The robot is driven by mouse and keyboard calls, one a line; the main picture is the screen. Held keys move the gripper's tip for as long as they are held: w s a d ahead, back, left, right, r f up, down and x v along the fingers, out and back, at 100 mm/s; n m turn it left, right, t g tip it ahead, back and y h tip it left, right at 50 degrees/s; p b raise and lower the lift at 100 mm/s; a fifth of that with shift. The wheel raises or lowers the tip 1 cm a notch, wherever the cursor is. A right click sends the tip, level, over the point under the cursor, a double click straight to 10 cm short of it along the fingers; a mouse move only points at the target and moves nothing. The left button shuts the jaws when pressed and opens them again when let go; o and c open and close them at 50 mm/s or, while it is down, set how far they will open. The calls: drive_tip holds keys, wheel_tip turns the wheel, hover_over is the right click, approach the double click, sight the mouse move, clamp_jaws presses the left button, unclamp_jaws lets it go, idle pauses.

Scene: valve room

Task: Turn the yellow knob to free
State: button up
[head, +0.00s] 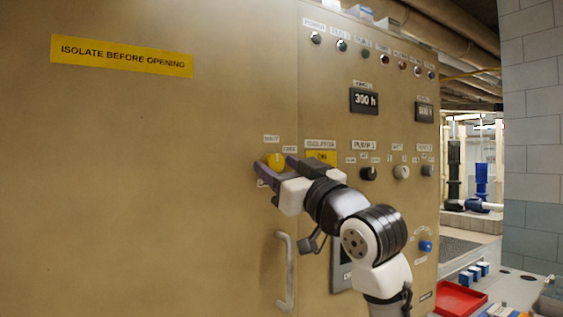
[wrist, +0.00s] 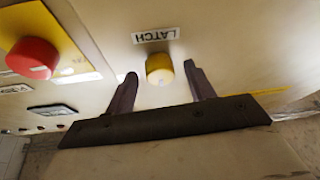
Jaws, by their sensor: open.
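The yellow knob (head: 275,160) is on the tan cabinet front, with small labels around it; the one at its upper right appears to read FREE (head: 289,149). My gripper (head: 273,168) is open around the knob, one finger on each side. In the wrist view my gripper (wrist: 160,74) shows a gap between each finger and the knob. The knob's pointer direction cannot be made out.
A red button (wrist: 33,57) on a yellow plate is close beside the gripper. A vertical handle (head: 285,270) is below the knob. Other selectors, including a black one (head: 368,173), are to the right. A red tray (head: 461,299) is at the lower right.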

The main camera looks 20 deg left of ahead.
drive_tip(key=shift+c, duration=0.3)
drive_tip(key=c, duration=0.9)
drive_tip(key=shift+m, duration=0.4)
drive_tip(key=m+t+h, duration=0.1)
drive_tip(key=m, duration=0.1)
drive_tip(key=m+t, duration=0.1)
drive_tip(key=m, duration=0.2)
drive_tip(key=shift+s+a+t+h, duration=0.2)
drive_tip(key=shift+t+h, duration=0.1)
drive_tip(key=shift+h, duration=0.1)
drive_tip(key=m+t+h, duration=0.1)
drive_tip(key=m, duration=0.2)
drive_tip(key=m+h, duration=0.2)
drive_tip(key=m, duration=0.2)
drive_tip(key=shift+s+r+t, duration=0.15)
drive_tip(key=shift+r+t, duration=0.05)
drive_tip(key=shift+t, duration=0.2)
drive_tip(key=m+h+p, duration=0.1)
drive_tip(key=m, duration=0.2)
drive_tip(key=m+h, duration=0.2)
drive_tip(key=m, duration=0.2)
drive_tip(key=shift+s+a+r+t+p, duration=0.1)
drive_tip(key=shift+a+r+t+p, duration=0.1)
drive_tip(key=shift+t+p, duration=0.2)
drive_tip(key=shift+d+m+g+h+p, duration=0.1)
drive_tip(key=shift+m+g+h+p, duration=0.55)
drive_tip(key=shift+m, duration=1.35)
